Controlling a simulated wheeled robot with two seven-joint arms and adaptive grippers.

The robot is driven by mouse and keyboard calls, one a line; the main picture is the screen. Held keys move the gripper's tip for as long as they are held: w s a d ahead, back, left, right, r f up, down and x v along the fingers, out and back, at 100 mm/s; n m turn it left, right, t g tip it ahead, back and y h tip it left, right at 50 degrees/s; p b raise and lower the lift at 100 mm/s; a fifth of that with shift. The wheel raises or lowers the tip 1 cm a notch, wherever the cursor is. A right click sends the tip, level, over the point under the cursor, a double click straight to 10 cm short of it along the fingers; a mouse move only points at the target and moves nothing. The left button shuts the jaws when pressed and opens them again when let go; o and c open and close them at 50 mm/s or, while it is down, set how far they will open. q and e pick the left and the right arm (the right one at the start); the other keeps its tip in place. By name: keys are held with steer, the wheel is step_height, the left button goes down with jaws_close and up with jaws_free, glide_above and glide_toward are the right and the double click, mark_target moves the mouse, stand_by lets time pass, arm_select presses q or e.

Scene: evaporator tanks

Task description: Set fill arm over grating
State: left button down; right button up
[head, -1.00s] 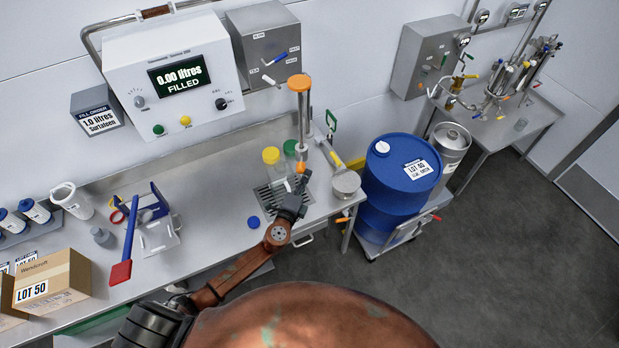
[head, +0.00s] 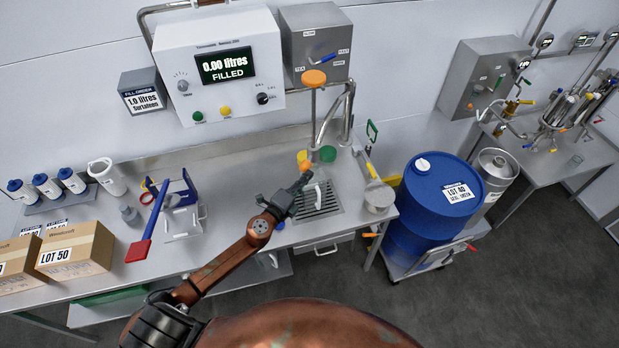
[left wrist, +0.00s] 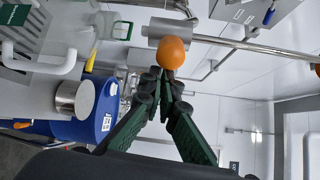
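The fill arm (head: 314,115) is a slim steel upright with an orange cap on top, joined to a steel post at the back of the bench. Its lower end shows behind the grating (head: 330,208), a slotted dark plate in the bench top; I cannot tell whether it is over it. An orange ball knob (head: 303,166) sits low by the fill arm and also shows in the left wrist view (left wrist: 172,53). My left gripper (head: 300,182) is at this knob. In the left wrist view its fingertips (left wrist: 165,82) are close together, just at the ball, not around it. My right gripper is out of view.
A white curved handle (head: 319,190) stands over the grating. Yellow (head: 303,155) and green (head: 328,153) caps are behind. A red-bladed blue tool (head: 150,225) and boxes (head: 75,250) are left.

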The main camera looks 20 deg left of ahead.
arm_select(q)
steer(key=s+b, duration=0.1)
steer(key=s, duration=0.9)
steer(key=s+a+n+g+y, duration=0.2)
steer(key=s+a+n+y, duration=0.1)
steer(key=a+n+y, duration=0.55)
steer(key=s+a+f+n+g, duration=0.4)
steer(key=s+a+f+n, duration=0.2)
steer(key=s+f+n, duration=0.15)
steer(key=s+d+f+n+g+h, duration=0.2)
steer(key=s+d+f+n+g, duration=0.15)
steer(key=s, duration=0.55)
steer(key=s+d+f+n+g+h, duration=0.25)
steer(key=s+f+g, duration=0.2)
steer(key=s, duration=0.55)
step_height(320, 180, down, 31)
steer(key=d+m+b, duration=0.1)
steer(key=d+b, duration=0.1)
steer(key=s+f+g+b, duration=0.1)
steer(key=s+f+g, duration=0.1)
steer(key=s+f, duration=1.8)
steer(key=shift+s+f+m+h+b, duration=0.25)
steer(key=shift+f+m+h+b, duration=0.05)
steer(key=shift+f+h, duration=0.1)
